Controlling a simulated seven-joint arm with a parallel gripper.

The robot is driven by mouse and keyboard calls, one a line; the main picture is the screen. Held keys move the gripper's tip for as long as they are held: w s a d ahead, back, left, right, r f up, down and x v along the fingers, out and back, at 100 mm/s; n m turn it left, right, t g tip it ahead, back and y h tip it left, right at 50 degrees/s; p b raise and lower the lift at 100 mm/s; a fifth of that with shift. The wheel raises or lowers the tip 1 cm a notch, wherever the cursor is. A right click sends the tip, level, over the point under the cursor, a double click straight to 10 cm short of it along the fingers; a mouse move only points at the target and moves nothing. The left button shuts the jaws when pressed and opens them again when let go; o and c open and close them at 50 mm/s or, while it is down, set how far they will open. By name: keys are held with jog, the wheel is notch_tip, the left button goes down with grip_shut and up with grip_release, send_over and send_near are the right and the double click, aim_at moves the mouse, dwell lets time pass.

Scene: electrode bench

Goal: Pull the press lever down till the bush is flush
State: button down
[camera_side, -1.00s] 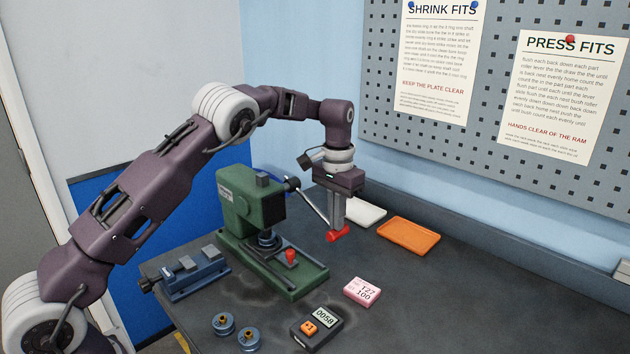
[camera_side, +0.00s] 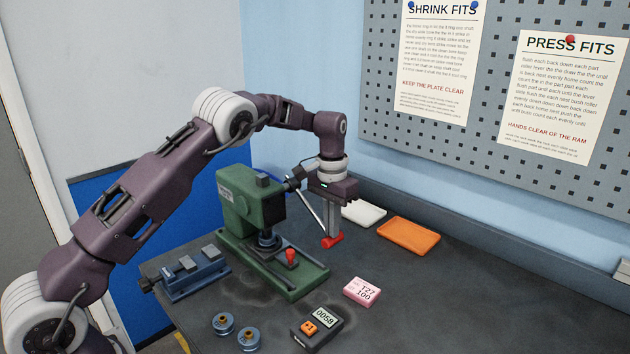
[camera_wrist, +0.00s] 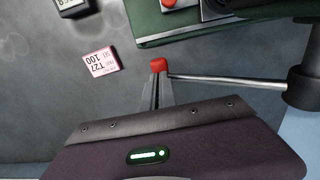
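The green press (camera_side: 245,205) stands on its green base (camera_side: 312,277) on the bench. Its steel lever (camera_side: 312,207) slopes down to the right and ends in a red grip (camera_side: 331,242). The red grip also shows in the wrist view (camera_wrist: 158,65). My gripper (camera_side: 333,236) points down, and its fingers are shut on the red grip; in the wrist view my gripper (camera_wrist: 158,73) meets the lever's end. A dark round part (camera_side: 267,240) sits under the ram. The bush is too small and shaded to tell how deep it sits.
A red button (camera_side: 291,256) is on the press base. A pink label block (camera_side: 362,292), a counter reading 0058 (camera_side: 317,327) and two blue round parts (camera_side: 223,324) lie in front. A blue vice (camera_side: 195,275) is left. White (camera_side: 364,214) and orange (camera_side: 409,235) trays lie behind.

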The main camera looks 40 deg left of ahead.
jog(key=shift+f, duration=0.2)
dwell(0.3)
jog(key=shift+a+f, duration=0.65)
jog(key=shift+f, duration=0.35)
jog(key=shift+d+r, duration=0.45)
jog(key=shift+r, duration=0.3)
jog(key=shift+d+r, duration=0.45)
jog(key=shift+r, duration=0.3)
jog(key=shift+d+r, duration=0.45)
jog(key=shift+r, duration=0.3)
